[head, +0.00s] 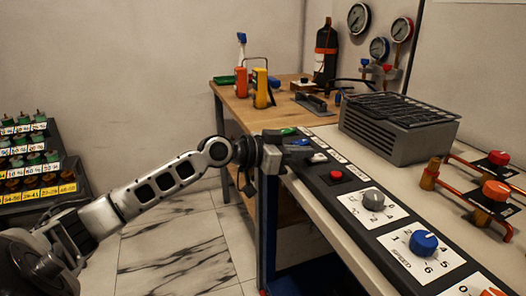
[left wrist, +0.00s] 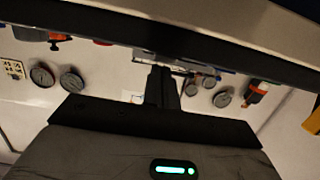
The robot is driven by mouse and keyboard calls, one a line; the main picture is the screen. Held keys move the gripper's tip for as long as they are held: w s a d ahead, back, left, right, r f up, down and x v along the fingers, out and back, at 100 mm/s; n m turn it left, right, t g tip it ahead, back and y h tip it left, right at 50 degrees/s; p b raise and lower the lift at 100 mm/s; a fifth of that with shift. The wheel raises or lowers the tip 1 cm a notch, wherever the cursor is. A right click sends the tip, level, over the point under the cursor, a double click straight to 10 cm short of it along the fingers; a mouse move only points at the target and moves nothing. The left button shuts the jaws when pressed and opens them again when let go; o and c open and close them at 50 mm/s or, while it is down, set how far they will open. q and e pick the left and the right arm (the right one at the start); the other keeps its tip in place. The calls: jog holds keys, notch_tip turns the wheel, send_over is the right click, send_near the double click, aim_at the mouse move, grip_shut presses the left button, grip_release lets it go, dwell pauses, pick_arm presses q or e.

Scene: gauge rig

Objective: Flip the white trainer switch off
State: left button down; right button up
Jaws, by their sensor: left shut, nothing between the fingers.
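A small white switch (head: 318,158) sits on the dark control strip (head: 316,173) along the front edge of the bench. Its on or off position is too small to tell. My left gripper (head: 297,149) reaches in from the left at the far end of the strip, just left of and beyond the white switch. Its fingers look shut and hold nothing; I cannot tell whether they touch the panel. In the left wrist view the closed fingers (left wrist: 161,88) point at a dark edge, and the switch cannot be made out. My right gripper is not in view.
A red button (head: 336,175), a grey knob (head: 373,199) and a blue knob (head: 423,243) follow on the strip toward the front. A grey vented box (head: 398,128) and copper pipes with valves (head: 470,197) stand behind. A wooden table (head: 238,106) holds tools.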

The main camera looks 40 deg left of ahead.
pick_arm(q)
jog(key=b+v, duration=0.1)
jog(key=v, duration=1.2)
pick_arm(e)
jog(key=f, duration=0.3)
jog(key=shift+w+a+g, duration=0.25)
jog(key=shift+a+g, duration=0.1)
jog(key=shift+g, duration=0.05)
pick_arm(q)
jog(key=shift+s, duration=0.1)
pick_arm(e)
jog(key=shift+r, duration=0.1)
